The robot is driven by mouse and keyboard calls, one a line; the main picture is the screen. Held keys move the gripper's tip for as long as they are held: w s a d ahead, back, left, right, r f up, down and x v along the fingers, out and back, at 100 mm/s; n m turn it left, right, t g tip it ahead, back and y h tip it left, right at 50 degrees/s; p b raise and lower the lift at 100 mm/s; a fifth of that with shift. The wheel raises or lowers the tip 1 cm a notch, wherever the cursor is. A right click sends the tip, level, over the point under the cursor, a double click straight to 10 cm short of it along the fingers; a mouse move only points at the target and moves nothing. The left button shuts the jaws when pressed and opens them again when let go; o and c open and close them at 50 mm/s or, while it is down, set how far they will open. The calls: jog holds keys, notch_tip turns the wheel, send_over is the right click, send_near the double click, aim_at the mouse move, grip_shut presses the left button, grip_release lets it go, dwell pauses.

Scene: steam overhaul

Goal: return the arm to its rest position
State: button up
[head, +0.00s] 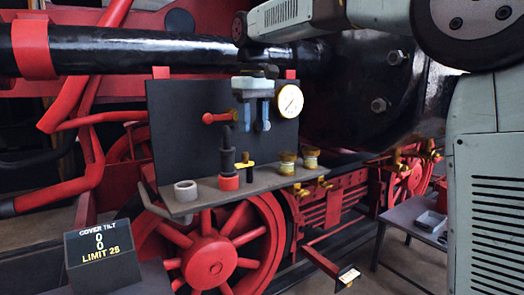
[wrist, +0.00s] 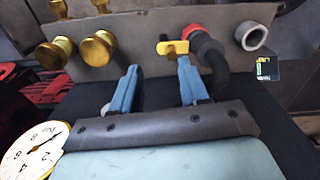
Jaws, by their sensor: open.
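My gripper (head: 254,127) hangs fingers-down in front of the dark upright panel (head: 185,115), above the grey shelf (head: 215,197). In the wrist view its two blue fingers (wrist: 157,75) stand apart with nothing between them. A yellow T-shaped handle (wrist: 172,47) lies just beyond the right fingertip in that view; I cannot tell whether they touch. My arm (head: 385,12) reaches in from the upper right, its large joint at the top right corner.
On the shelf are a grey ring (head: 186,190), a black fitting with a red base (head: 229,181) and two brass knobs (head: 287,163). A white gauge (head: 290,101) and red lever (head: 216,117) are on the panel. A black pipe (head: 130,52) runs above; a sign (head: 102,255) reads "COVER TILT".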

jog(key=s+d+f+m+t, duration=0.15)
jog(key=s+d, duration=0.35)
jog(key=d, duration=0.6)
jog(key=s+d+f+m+t, duration=0.2)
jog(key=s+d+f+m, duration=0.1)
jog(key=s+d+f, duration=0.4)
jog(key=s+d+f+m+t, duration=0.1)
jog(key=s+d+f+m, duration=0.3)
jog(key=s+d+f, duration=0.3)
jog(key=s+d, duration=0.4)
jog(key=shift+t, duration=0.35)
jog(key=shift+s+d, duration=0.1)
jog(key=shift+d, duration=0.05)
